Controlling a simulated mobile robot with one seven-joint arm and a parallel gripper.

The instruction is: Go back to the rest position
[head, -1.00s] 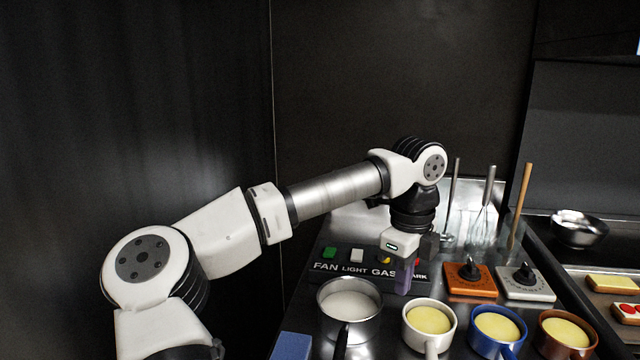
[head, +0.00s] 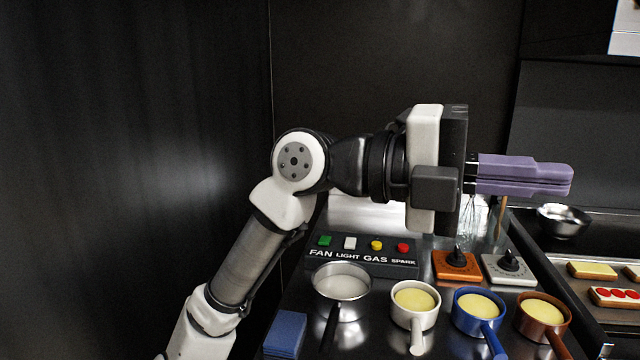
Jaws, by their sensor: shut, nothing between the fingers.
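My gripper (head: 570,180) is in the head view, right of the middle, held level above the counter with its purple fingers pointing right. The fingers are together with nothing between them. The gripper is clear of everything on the counter. My arm rises from the bottom left, bends at the elbow and reaches right to it.
Below stand a steel saucepan (head: 341,305) and white (head: 414,320), blue (head: 478,322) and brown (head: 543,328) pots with yellow contents. Behind are a button panel (head: 362,255), orange (head: 456,267) and white (head: 508,268) dial boxes. A steel bowl (head: 563,221) and trays lie right.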

